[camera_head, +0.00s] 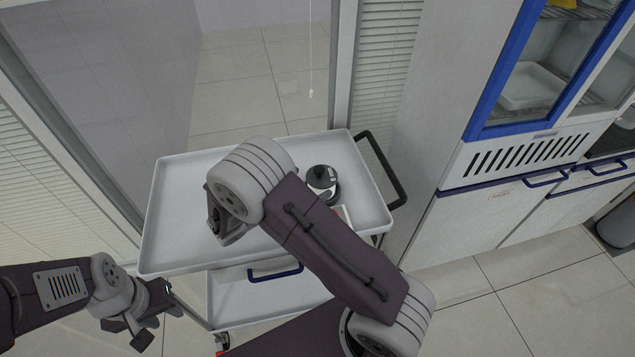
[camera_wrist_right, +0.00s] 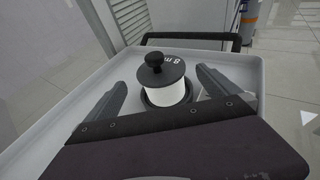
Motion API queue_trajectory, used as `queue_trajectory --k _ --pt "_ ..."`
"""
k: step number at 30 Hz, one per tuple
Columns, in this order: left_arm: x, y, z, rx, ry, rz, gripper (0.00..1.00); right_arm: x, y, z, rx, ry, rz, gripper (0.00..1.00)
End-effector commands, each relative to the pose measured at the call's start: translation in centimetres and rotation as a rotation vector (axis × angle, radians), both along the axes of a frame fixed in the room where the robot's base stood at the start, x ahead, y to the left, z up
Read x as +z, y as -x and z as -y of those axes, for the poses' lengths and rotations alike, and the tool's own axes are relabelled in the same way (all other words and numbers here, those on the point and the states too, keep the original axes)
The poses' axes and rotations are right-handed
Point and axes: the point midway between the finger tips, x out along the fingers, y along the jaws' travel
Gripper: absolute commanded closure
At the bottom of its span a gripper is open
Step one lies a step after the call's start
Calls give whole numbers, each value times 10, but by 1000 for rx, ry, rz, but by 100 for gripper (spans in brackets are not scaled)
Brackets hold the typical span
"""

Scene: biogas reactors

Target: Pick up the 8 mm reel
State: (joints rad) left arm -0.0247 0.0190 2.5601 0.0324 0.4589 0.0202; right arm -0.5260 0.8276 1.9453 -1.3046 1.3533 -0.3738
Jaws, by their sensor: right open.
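The 8 mm reel (camera_head: 322,180) stands upright on the cart's top tray, toward its right side. In the right wrist view the reel (camera_wrist_right: 165,85) has a black lid with a knob, a white body and a dark base; part of the "8 mm" lettering shows. My right gripper (camera_head: 222,225) is over the middle of the tray, left of the reel and apart from it. In the right wrist view its open fingers (camera_wrist_right: 161,78) point toward the reel, one on each side in the picture, with nothing between them gripped. My left gripper (camera_head: 138,325) hangs low, left of the cart; its jaw opening is unclear.
The tray (camera_head: 180,200) has a raised rim, and a black push handle (camera_head: 385,165) at its right. A small pale item (camera_head: 343,214) lies near the reel, partly hidden by my right arm. A cabinet (camera_head: 470,215) stands to the right. The tray's left part is clear.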

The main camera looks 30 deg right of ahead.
Motion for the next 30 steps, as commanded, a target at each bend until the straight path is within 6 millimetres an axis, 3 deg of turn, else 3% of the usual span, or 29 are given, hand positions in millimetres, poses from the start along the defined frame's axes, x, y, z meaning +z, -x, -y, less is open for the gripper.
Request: queue_trajectory --k 9,14,21,30 --pt "0 0 0 0 0 0 64 -11 -11 34 -5 -2 -1 0" --pt "-1 0 0 0 0 0 64 -13 -14 39 -3 -1 1 0" --pt "-1 0 0 0 0 0 64 -28 -27 75 -8 -2 0 0" --pt "-1 0 0 0 0 0 64 -30 -30 81 -3 -2 0 3"
